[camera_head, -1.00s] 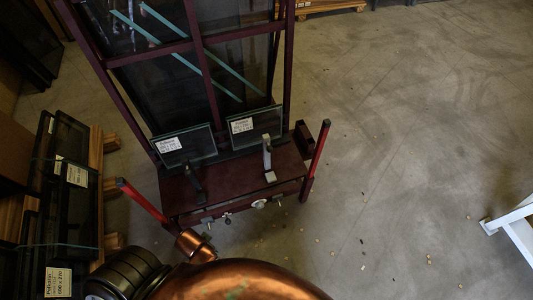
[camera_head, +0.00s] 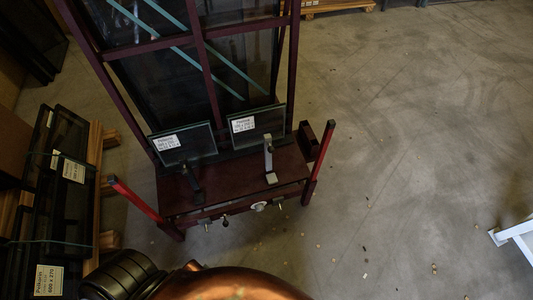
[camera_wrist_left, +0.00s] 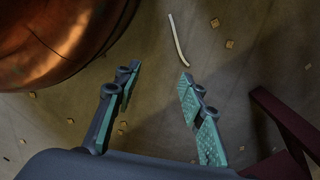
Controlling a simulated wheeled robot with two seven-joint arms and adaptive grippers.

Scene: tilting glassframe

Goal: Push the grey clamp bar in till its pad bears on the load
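The light grey clamp bar (camera_head: 269,161) stands upright on the dark red ledge (camera_head: 232,186) of the tilting frame, right of centre. Behind it leans a small labelled glass pane (camera_head: 262,126); a second labelled pane (camera_head: 190,145) leans to its left. I cannot tell whether the bar's pad touches the glass. A black clamp bar (camera_head: 191,180) stands before the left pane. My left gripper (camera_wrist_left: 160,75) is open and empty in the left wrist view, with floor behind its fingers. Its fingers do not show in the head view, nor does my right gripper.
Small knobs (camera_head: 258,207) line the ledge's front. Labelled dark panes (camera_head: 72,158) stand on wood at the left. A white stand (camera_head: 515,227) is at the far right. The floor between is open.

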